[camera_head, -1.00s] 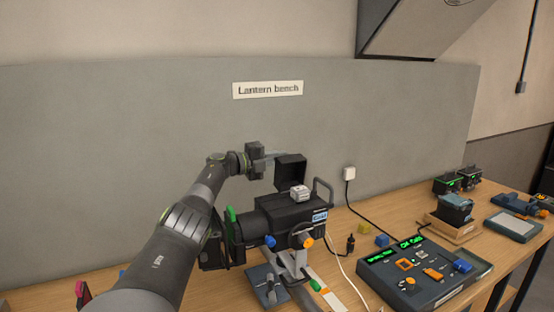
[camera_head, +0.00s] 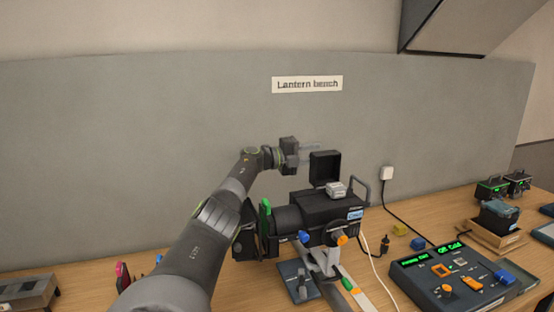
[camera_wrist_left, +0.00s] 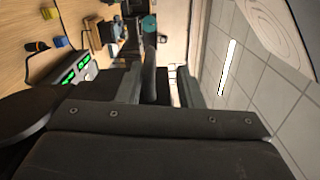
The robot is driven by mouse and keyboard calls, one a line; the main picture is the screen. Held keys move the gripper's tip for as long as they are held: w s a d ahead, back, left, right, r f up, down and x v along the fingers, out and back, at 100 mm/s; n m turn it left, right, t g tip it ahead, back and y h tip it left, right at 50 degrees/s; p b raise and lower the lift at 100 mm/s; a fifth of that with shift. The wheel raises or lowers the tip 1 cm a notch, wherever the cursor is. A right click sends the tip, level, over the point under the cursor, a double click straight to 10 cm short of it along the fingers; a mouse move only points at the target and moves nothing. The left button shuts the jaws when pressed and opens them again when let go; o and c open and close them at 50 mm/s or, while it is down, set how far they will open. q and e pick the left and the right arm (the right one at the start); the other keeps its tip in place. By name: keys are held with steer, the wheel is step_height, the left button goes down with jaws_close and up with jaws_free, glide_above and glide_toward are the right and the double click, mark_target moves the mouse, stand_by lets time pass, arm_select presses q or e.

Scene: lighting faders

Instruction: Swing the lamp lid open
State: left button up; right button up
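The lamp (camera_head: 322,207) is a black lantern on a stand on the bench. Its square black lid (camera_head: 324,168) stands upright above the rear of the housing, swung open. A small pale block (camera_head: 336,189) sits on the housing in front of the lid. My left gripper (camera_head: 312,153) is just left of the lid, its thin pale fingers pointing right with a gap between them. It appears empty; I cannot tell whether a finger touches the lid. The left wrist view shows the dark fingers (camera_wrist_left: 167,85) apart. My right gripper is not in view.
A control desk (camera_head: 456,278) with green displays and orange and blue parts stands at the right. A grey wall panel (camera_head: 150,150) rises behind. The bench left of the lamp has some clear room.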

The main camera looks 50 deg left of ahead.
arm_select(q)
steer(key=b+v, duration=0.7)
steer(key=v, duration=0.9)
steer(key=shift+c, duration=0.4)
